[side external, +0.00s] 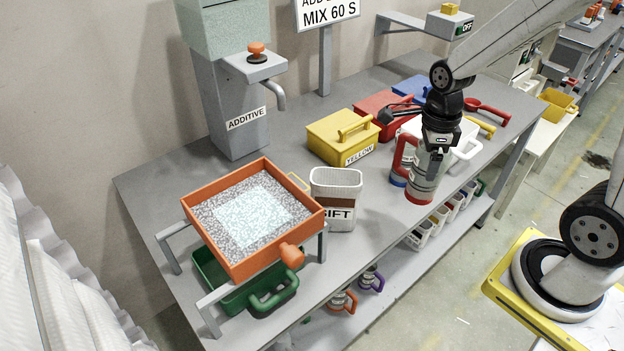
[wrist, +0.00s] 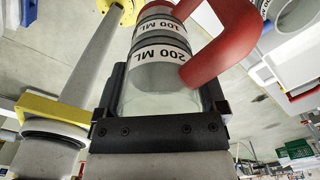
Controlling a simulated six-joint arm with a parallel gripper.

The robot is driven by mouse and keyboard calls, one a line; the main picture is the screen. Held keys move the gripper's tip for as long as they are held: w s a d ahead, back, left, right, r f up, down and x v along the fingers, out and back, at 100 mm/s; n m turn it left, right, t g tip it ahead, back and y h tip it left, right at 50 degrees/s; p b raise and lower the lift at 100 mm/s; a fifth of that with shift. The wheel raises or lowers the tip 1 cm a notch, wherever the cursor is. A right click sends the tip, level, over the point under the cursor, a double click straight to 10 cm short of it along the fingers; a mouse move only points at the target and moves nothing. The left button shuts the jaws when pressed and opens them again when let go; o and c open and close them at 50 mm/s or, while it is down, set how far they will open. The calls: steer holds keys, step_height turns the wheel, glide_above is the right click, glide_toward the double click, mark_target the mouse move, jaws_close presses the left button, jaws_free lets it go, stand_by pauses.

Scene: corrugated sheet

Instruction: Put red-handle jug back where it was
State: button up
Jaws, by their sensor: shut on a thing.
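The red-handle jug (side external: 427,175) is a clear, grey-banded jug with a red base and a red handle on its left side. It is upright near the table's front edge; I cannot tell whether its base touches the table. In the wrist view the jug (wrist: 160,75) shows 100 ML and 200 ML bands, with the red handle (wrist: 232,40) at upper right. My gripper (side external: 437,138) is shut around its upper part from above. The two fingers of my gripper (wrist: 164,100) flank the jug in the wrist view.
A SIFT container (side external: 335,195) and an orange sieve tray (side external: 268,262) stand to the left. Yellow (side external: 340,137) and red (side external: 378,112) lidded boxes are behind.

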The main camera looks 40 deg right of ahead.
steer(key=shift+f, duration=0.3)
steer(key=shift+w, duration=0.1)
steer(key=w+d+f, duration=0.2)
steer(key=w+f, duration=0.7)
steer(key=w, duration=0.4)
steer(key=shift+f, duration=0.15)
steer(key=shift+w, duration=0.15)
